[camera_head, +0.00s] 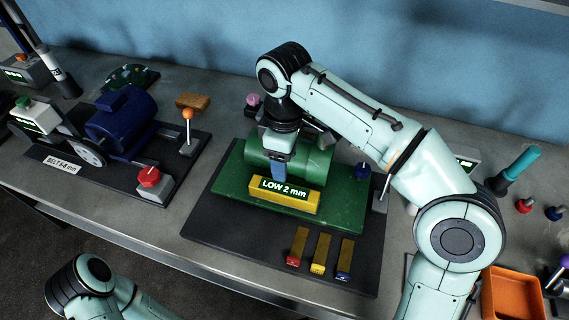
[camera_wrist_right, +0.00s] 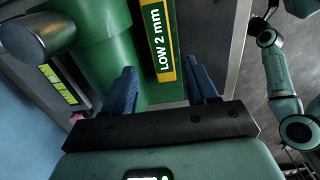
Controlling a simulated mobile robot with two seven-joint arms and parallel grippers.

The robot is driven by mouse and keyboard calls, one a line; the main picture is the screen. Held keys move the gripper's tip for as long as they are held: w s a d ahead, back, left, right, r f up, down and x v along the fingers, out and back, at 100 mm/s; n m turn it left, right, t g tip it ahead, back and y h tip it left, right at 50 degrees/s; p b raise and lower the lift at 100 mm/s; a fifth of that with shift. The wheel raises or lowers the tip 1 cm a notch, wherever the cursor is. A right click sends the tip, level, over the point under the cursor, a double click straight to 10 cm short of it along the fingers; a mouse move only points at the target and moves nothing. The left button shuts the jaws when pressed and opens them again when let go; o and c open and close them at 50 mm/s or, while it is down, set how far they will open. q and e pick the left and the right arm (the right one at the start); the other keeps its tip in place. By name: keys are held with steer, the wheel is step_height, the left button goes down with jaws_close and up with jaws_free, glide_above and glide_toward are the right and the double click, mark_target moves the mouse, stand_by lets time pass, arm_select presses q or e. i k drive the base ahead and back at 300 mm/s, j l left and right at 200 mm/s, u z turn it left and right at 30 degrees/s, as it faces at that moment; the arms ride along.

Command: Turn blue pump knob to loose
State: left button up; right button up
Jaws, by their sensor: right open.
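The green pump (camera_head: 322,205) stands on a dark base plate in the head view, with a yellow "LOW 2 mm" block (camera_head: 285,195) along its front. My right gripper (camera_head: 277,172) is over the pump's left half, pointing down. In the right wrist view its two blue fingers (camera_wrist_right: 161,84) are spread with nothing held between them, near the yellow label (camera_wrist_right: 160,38) and the green cylinder. The blue knob does not show there. My left gripper is out of the frames.
Red, yellow and blue tipped strips (camera_head: 319,256) lie on the front of the base plate. A blue motor (camera_head: 122,125) with a red knob (camera_head: 149,177) stands at the left. An orange bin (camera_head: 512,291) is at the lower right. My right arm spans the back right.

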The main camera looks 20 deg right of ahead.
mark_target(362, 170)
steer(key=k+j, duration=0.25)
steer(key=k, duration=0.25)
steer(key=k+j, duration=0.2)
steer(key=k, duration=0.25)
